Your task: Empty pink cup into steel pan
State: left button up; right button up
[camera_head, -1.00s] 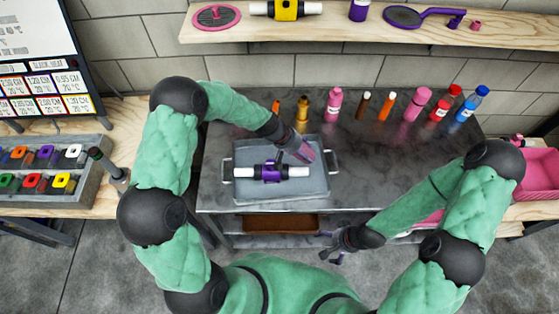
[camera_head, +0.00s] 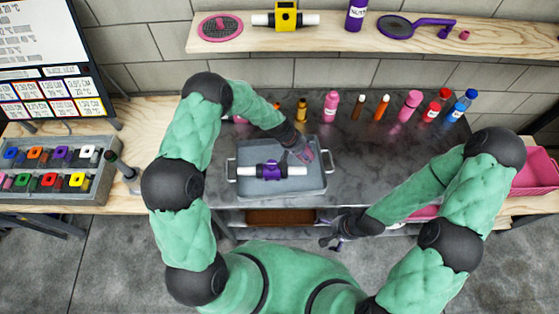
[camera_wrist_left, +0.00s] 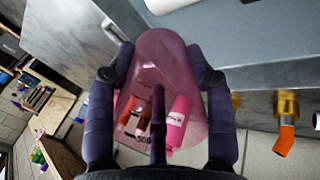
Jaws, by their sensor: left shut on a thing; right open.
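The translucent pink cup (camera_wrist_left: 160,62) is in my left gripper (camera_head: 297,147), whose purple fingers sit on both sides of it in the left wrist view (camera_wrist_left: 160,85). In the head view the cup (camera_head: 306,154) is small and partly covered by the gripper, over the right side of the steel pan (camera_head: 302,191). Its tilt and any contents are unclear. The grey two-handled pan stands on the dark table, with a purple-and-white filter piece (camera_head: 271,172) in it. My right gripper (camera_head: 334,240) is open and empty, low in front of the table.
Several bottles line the table's back, including a pink bottle (camera_head: 330,105) and a blue bottle (camera_head: 463,105). A grey rack of coloured pieces (camera_head: 55,175) stands left, a pink bin (camera_head: 535,177) right. A wooden shelf (camera_head: 350,40) spans the back wall.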

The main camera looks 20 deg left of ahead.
pick_arm(q)
jog(key=shift+w+d+r+g+y+p, duration=0.15)
jog(key=shift+d+g+y+p, duration=0.35)
jog(key=shift+p, duration=4.45)
jog(key=shift+d+y+p, duration=0.15)
jog(key=shift+y+p, duration=0.25)
jog(key=shift+p, duration=0.4)
jog(key=shift+w+d, duration=0.1)
jog(key=shift+w, duration=0.05)
jog(key=y+b, duration=0.1)
jog(key=f+b, duration=0.1)
jog(key=shift+w+d+y+b, duration=0.15)
jog(key=shift+d+y+b, duration=0.15)
jog(key=shift+d+y, duration=0.1)
jog(key=shift+w+d+g+y+b, duration=0.15)
jog(key=shift+g+y+b, duration=0.45)
jog(key=shift+b, duration=0.7)
jog(key=shift+r+p, duration=0.85)
jog(key=shift+r, duration=1.7)
